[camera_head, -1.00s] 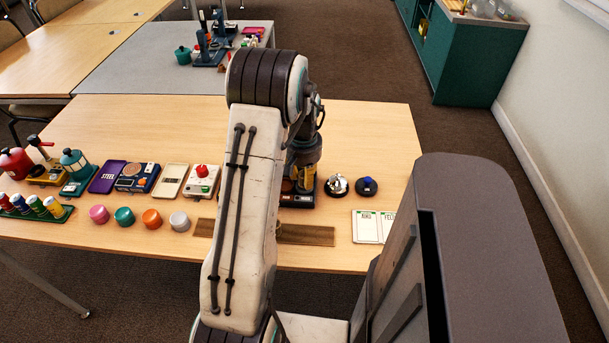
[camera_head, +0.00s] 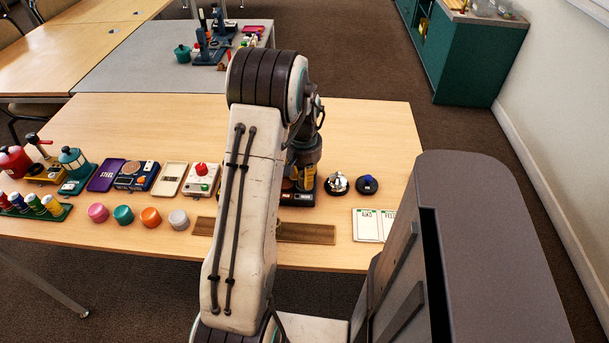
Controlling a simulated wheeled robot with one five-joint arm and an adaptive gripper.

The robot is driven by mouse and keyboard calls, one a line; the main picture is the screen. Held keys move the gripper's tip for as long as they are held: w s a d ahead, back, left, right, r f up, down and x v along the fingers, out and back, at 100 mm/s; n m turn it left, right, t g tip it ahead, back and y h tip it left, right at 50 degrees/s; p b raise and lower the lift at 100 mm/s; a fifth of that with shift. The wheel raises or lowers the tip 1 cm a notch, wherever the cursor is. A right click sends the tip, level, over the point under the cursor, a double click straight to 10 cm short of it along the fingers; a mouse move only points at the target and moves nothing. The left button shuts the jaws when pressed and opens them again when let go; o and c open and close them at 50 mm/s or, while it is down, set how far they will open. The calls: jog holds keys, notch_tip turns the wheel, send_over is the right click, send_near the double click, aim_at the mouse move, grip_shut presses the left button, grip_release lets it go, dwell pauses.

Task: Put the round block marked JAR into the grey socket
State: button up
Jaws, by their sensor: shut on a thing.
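My gripper (camera_head: 303,180) is partly hidden behind my arm. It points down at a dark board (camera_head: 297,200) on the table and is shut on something. What it holds is hidden from this view. Round blocks stand in a row to the left: pink (camera_head: 98,212), teal (camera_head: 123,215), orange (camera_head: 151,217) and pale grey (camera_head: 179,219). I cannot read any marking on them, so I cannot tell where the JAR block is. The grey socket cannot be made out; most of the dark board is behind my arm.
A brown strip (camera_head: 305,233) lies along the table's (camera_head: 370,130) front. A silver bell (camera_head: 337,183), a blue-topped button (camera_head: 367,184) and white cards (camera_head: 367,225) are to the right. A red-buttoned box (camera_head: 201,180) and other items fill the left. The table's back is clear.

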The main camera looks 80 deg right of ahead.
jog(key=shift+f, duration=0.2)
jog(key=o, duration=0.5)
jog(key=shift+o, duration=0.2)
jog(key=shift+r, duration=0.15)
notch_tip(320, 180, up, 11)
jog(key=p, duration=0.7)
jog(key=shift+a, duration=0.45)
jog(key=shift+p, duration=0.3)
notch_tip(320, 180, up, 6)
jog(key=p, duration=0.4)
send_over(304, 177)
dwell(0.8)
